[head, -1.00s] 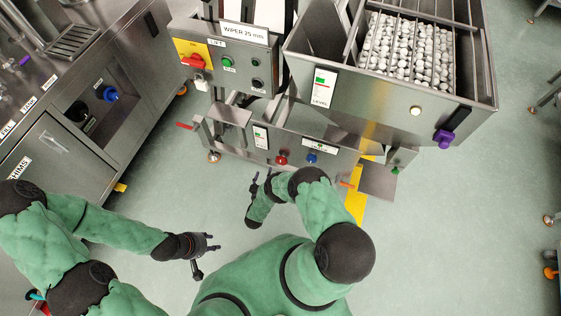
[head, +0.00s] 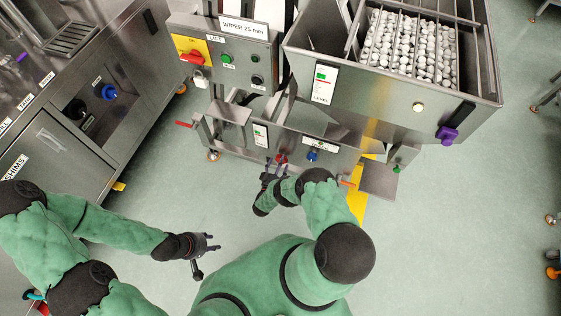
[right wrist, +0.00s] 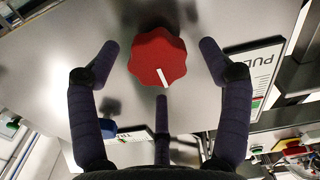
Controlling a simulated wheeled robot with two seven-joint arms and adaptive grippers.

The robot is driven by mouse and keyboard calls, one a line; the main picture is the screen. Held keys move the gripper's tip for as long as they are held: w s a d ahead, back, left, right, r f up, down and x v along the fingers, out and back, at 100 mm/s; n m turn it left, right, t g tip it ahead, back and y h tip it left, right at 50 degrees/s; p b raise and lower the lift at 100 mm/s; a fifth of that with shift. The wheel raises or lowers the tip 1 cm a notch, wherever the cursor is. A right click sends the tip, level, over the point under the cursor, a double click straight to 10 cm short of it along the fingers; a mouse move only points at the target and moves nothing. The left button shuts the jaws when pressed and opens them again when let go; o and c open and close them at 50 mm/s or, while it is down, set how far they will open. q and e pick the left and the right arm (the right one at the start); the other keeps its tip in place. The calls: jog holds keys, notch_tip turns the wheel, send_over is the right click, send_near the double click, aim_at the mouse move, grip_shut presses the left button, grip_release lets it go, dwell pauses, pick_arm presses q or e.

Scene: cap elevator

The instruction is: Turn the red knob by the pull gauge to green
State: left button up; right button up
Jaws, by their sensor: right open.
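The red knob (head: 281,159) sits on the lower steel panel of the machine, right of a small gauge plate (head: 260,136). In the right wrist view the red knob (right wrist: 157,57) is scalloped, with a white pointer line toward the bottom of the picture. My right gripper (right wrist: 158,55) is open, with fingers on both sides of the knob and a third finger below, apart from it. In the head view my right gripper (head: 275,170) is just in front of the knob. A plate lettered "PUL" (right wrist: 253,70) is partly cut off. My left gripper (head: 214,243) is spread and empty over the floor.
A blue knob (head: 312,156) is right of the red knob. A red switch (head: 191,58) is on the upper panel. A hopper of white caps (head: 410,48) stands above right. A steel cabinet (head: 60,150) is at left. Floor around my left gripper is clear.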

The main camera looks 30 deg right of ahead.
jog(key=shift+x, duration=0.9)
jog(key=c, duration=1.1)
jog(key=shift+c, duration=0.2)
jog(key=shift+w+r+m, duration=0.1)
jog(key=shift+m, duration=0.2)
